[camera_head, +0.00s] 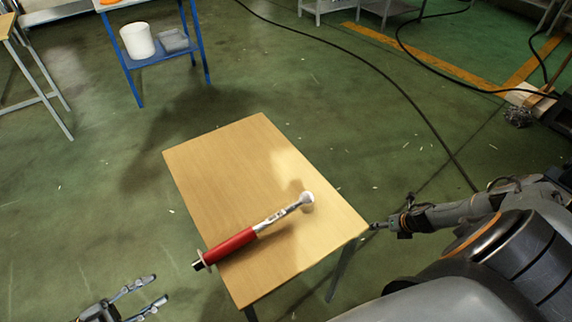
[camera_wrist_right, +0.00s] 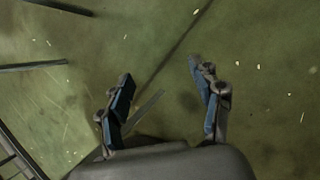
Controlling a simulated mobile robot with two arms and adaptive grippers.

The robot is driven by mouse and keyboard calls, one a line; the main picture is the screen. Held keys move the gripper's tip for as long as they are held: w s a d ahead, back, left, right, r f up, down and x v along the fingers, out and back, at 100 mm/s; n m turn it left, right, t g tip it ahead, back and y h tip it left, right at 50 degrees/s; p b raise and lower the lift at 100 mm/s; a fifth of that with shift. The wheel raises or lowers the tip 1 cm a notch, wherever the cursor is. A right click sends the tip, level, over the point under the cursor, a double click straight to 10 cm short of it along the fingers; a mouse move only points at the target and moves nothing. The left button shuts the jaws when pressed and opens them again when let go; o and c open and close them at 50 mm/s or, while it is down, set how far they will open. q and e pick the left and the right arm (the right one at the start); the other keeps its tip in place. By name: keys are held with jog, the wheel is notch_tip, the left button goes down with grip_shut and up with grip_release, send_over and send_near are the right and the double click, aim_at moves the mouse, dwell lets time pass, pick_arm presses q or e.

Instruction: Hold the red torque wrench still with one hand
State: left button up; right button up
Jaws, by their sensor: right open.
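The red torque wrench (camera_head: 232,246) lies diagonally on a small wooden table (camera_head: 215,165). Its red handle points to the near left, with the black end over the table's left edge, and its silver shaft and round head point to the right. My left gripper (camera_head: 158,289) is open and empty at the bottom left, off the table and apart from the handle. My right gripper (camera_head: 374,227) is small beside the table's right corner, apart from the wrench. In the right wrist view, its two fingers (camera_wrist_right: 163,84) are spread with only floor between them.
A blue-framed stand (camera_head: 135,68) with a white bucket (camera_head: 137,40) and a grey bin (camera_head: 173,40) is at the back left. Black cables (camera_head: 375,67) cross the green floor. The far half of the wooden table is bare.

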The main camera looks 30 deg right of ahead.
jog(key=w+d+r+m+t+h, duration=0.15)
jog(key=w+d+r+t, duration=0.25)
jog(key=w+r, duration=1.15)
jog(key=w+d+r+m+t, duration=0.4)
jog(key=w+r, duration=0.8)
jog(key=r, duration=0.7)
jog(key=w+a+r+n+y, duration=0.1)
jog(key=w+a+n+y, duration=0.2)
jog(key=a, duration=0.6)
jog(key=w+a+r+n+y, duration=0.25)
jog(key=a+y, duration=0.25)
jog(key=a, duration=0.5)
jog(key=s+a+n+g+y, duration=0.3)
jog(key=a+n, duration=0.1)
jog(key=a, duration=0.5)
jog(key=s+a+n+g+y, duration=0.3)
jog(key=a+g, duration=0.1)
jog(key=a, duration=0.6)
jog(key=s+a+n+g, duration=0.5)
jog(key=s+a, duration=0.1)
jog(key=a, duration=0.1)
jog(key=n+g+h, duration=0.3)
jog(key=n+h, duration=0.2)
jog(key=h, duration=1.1)
send_near(306, 197)
jog(key=x, duration=1.1)
jog(key=shift+f, duration=0.15)
